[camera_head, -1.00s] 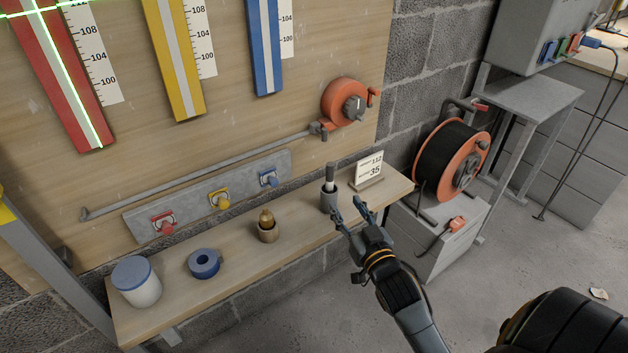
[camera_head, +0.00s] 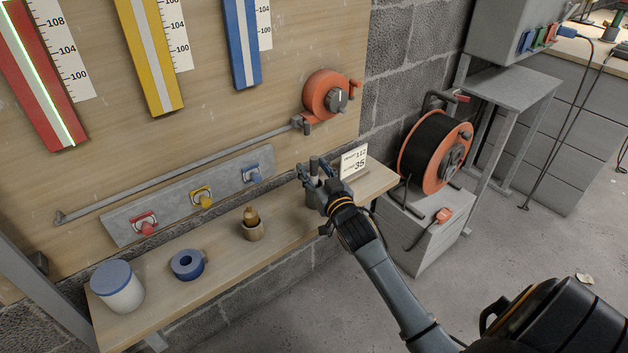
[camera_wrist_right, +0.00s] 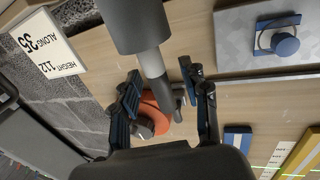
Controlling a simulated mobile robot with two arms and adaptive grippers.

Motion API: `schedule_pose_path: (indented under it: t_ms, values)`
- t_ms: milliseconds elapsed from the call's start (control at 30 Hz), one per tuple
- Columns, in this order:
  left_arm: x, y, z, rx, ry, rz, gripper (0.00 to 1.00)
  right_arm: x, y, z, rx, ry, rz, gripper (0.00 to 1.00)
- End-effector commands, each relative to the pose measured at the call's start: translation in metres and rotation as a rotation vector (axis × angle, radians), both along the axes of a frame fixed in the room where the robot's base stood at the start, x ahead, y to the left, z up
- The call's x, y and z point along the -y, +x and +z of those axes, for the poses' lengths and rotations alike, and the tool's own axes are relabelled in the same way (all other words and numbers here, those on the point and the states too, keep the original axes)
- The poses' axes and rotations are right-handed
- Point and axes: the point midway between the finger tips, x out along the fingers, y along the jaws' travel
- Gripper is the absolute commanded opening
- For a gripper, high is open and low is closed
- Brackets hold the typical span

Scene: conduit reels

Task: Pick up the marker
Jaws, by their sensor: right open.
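The marker (camera_wrist_right: 152,66) has a pale barrel and a dark cap, and it stands in a dark grey cup (camera_wrist_right: 139,25) on the wooden shelf. In the head view the cup (camera_head: 313,194) is partly hidden by my right gripper (camera_head: 314,171), and only the top of the marker shows between the fingers. In the wrist view, which is upside down, my right gripper (camera_wrist_right: 160,97) is open, with one finger on each side of the marker near its cap. I see a gap on each side. My left gripper is not in view.
A height card (camera_head: 353,162) stands close right of the cup. An orange reel (camera_head: 327,95) hangs on the board behind.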

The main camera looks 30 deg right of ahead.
Motion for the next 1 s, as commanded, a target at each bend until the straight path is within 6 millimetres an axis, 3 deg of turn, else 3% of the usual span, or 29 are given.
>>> schedule_pose_path:
  t_ms: [100,133,333,767,1000]
  values:
    - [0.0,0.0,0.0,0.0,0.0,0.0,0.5,0.0,0.0,0.0,0.0,0.0,0.0,0.45]
    - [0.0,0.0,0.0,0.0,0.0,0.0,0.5,0.0,0.0,0.0,0.0,0.0,0.0,0.41]
    - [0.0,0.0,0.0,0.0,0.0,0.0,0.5,0.0,-0.001,0.0,0.0,0.0,0.0,0.01]
    - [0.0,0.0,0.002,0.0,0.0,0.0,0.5,0.0,0.0,0.005,0.001,0.0,0.0,0.0]
    - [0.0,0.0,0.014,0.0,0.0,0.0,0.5,0.0,0.0,0.035,0.004,-0.001,0.001,0.0]
